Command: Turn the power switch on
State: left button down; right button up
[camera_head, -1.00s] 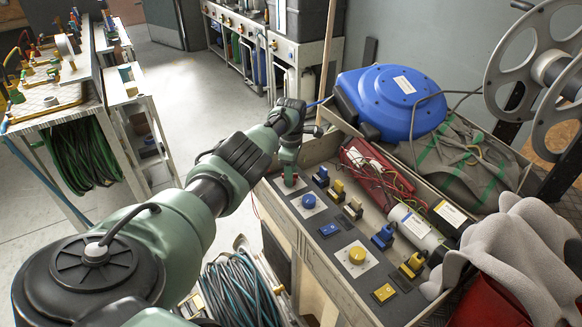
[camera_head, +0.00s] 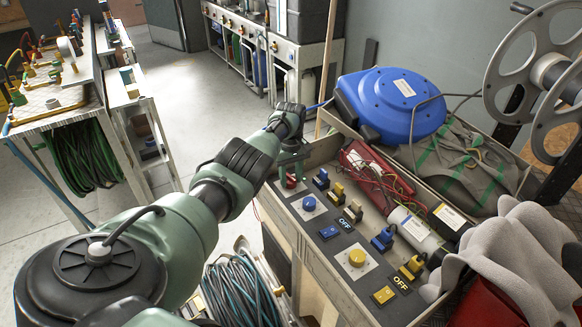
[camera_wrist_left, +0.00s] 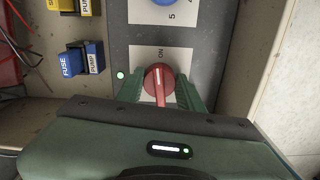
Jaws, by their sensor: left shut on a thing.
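The power switch is a red rotary knob (camera_wrist_left: 158,76) on the dark control panel, with its white line pointing roughly at the printed word ON in the left wrist view. A small green light (camera_wrist_left: 120,75) glows beside it. My left gripper (camera_wrist_left: 160,88) is shut on the knob, with its green fingers on both sides. In the head view, my left gripper (camera_head: 291,167) reaches down at the far end of the panel, and a little of the red knob (camera_head: 290,181) shows below it. My right gripper is not in view.
A blue hose reel (camera_head: 391,98) and grey cloth (camera_head: 520,250) lie to the right.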

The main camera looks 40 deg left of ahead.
aim_at(291, 177)
pick_arm(q)
jog(key=shift+r+m, duration=0.1)
jog(key=shift+m, duration=0.6)
jog(key=c, duration=0.9)
grip_release()
notch_tip(291, 177, up, 7)
jog(key=shift+f+p, duration=0.15)
jog(key=shift+p, duration=0.95)
jog(key=shift+r, duration=0.55)
jog(key=shift+s+f, duration=0.1)
